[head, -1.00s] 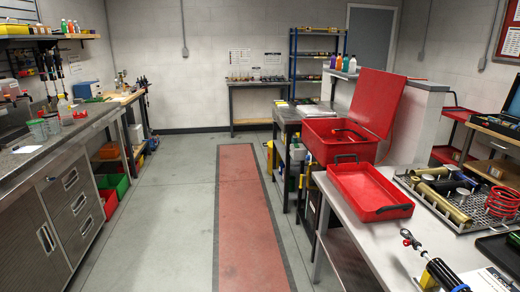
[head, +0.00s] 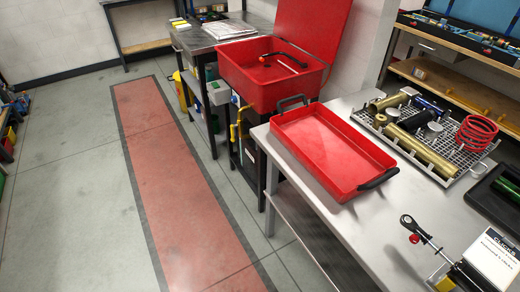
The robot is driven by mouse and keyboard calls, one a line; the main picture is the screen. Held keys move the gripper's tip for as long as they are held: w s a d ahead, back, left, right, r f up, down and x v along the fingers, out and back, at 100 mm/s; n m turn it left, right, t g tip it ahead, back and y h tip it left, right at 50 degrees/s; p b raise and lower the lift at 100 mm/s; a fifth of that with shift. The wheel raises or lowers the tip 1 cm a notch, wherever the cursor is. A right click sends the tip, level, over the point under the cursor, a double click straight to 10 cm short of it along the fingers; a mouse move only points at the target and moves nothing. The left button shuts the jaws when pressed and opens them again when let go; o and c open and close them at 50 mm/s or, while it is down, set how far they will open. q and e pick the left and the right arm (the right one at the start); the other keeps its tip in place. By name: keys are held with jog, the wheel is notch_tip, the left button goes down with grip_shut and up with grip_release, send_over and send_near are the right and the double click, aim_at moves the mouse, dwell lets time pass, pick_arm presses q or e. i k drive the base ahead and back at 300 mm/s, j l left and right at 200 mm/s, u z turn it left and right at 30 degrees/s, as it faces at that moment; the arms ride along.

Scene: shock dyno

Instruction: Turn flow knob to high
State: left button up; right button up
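The red parts washer (head: 262,84) stands at the upper middle of the head view, its lid (head: 312,28) raised. A black hose or spout with a small reddish piece (head: 285,60) lies across its basin. Yellow piping (head: 238,125) runs down at the washer's front left side. I cannot tell which part is the flow knob or how it is set. A shock (head: 440,255) with a small red knob (head: 414,239) lies at the lower right on the near bench. Neither of my grippers shows.
A red tray (head: 352,187) with black handles lies on the grey bench (head: 372,228). Right of it are a rack (head: 474,157) with brass tubes and a red spring (head: 476,133). The floor at left, with its red strip (head: 172,190), is clear.

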aim_at(234, 100)
jog(key=i+j+z, duration=0.3)
jog(key=i+j, duration=0.45)
jog(key=j, duration=0.15)
